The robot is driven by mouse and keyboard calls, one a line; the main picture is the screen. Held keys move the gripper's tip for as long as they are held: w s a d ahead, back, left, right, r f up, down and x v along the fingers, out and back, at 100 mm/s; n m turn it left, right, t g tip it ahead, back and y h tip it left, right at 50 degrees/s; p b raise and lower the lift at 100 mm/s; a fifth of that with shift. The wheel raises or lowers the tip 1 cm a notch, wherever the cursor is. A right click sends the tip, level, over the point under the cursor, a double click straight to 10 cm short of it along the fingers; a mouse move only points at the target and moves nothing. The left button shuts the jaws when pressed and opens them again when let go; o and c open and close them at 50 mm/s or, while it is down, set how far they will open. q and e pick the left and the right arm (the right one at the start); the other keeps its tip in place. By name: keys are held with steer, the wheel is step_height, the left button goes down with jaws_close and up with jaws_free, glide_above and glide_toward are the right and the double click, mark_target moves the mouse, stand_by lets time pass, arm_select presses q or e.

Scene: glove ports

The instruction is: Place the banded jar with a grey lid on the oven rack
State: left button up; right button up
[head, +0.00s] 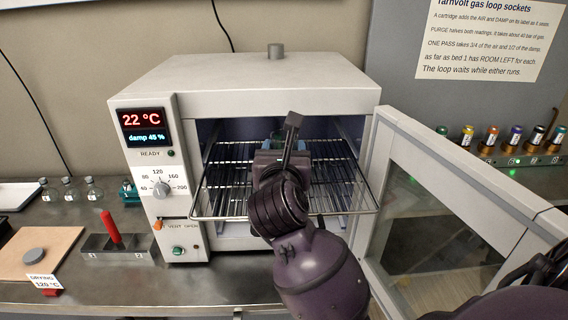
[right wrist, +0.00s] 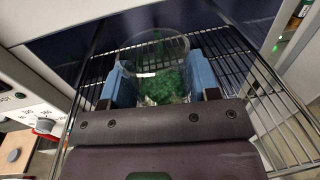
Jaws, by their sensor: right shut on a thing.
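A clear glass jar (right wrist: 155,70) with green granules stands between the blue finger pads of my right gripper (right wrist: 163,82). No lid shows on it, and I cannot make out a band. In the head view my right gripper (head: 282,143) reaches into the open oven (head: 245,90) above the wire rack (head: 225,178), hiding most of the jar. The rack also shows below the jar in the right wrist view (right wrist: 240,60). I cannot tell whether the jar touches it. A grey disc (head: 33,256), perhaps a lid, lies on the wooden board at left. My left gripper is out of view.
The oven door (head: 440,210) stands open on the right. The oven panel (head: 158,185) reads 22 °C and damp 45 %. At left are small bottles (head: 70,190), a metal block (head: 118,249) with a red handle, and the wooden board (head: 50,245). Coloured cartridges (head: 515,138) stand at right.

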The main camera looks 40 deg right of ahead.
steer(key=shift+f, duration=1.3)
steer(key=shift+f, duration=0.1)
steer(key=shift+f, duration=0.1)
steer(key=o, duration=1)
